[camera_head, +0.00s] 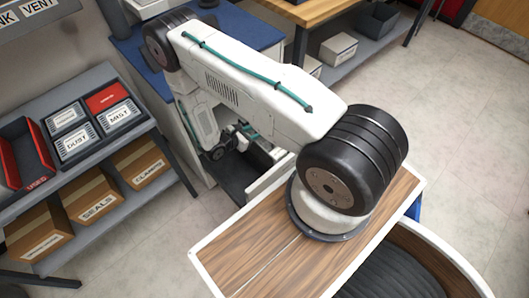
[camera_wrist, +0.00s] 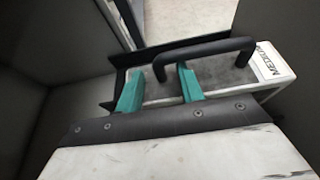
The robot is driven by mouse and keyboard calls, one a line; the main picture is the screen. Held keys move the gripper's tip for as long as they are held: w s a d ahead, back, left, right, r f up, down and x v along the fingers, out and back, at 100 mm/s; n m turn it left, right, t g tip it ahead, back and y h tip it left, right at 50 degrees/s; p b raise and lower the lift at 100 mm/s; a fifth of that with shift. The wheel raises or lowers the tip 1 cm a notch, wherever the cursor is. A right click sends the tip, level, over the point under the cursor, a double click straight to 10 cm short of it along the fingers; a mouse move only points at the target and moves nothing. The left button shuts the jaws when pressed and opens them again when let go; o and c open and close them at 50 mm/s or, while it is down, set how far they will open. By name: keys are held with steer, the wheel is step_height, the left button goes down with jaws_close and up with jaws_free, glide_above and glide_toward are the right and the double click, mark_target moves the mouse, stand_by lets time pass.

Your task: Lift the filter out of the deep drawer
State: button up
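The filter (camera_wrist: 222,80) is a pale-sided block with a grey top, a black arched handle (camera_wrist: 205,47) and a white label reading "MEDIU…", in the wrist view. It lies inside the deep drawer, whose dark wall (camera_wrist: 55,45) shows at left. My gripper (camera_wrist: 159,74) has two teal fingers spread apart over the filter's left part. The handle's left leg appears in the gap between them; I cannot tell whether either finger touches it. In the head view the open drawer (camera_head: 268,179) is below my arm, which hides most of its inside.
A grey shelf (camera_head: 93,161) at left holds labelled filter boxes, a red bin (camera_head: 25,155) and cardboard boxes (camera_head: 93,193). A blue-topped cabinet (camera_head: 245,28) stands behind my arm. A wooden bench (camera_head: 305,12) is at the back. Open floor (camera_head: 430,110) lies to the right.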

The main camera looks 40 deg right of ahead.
jaws_close()
stand_by(1.4)
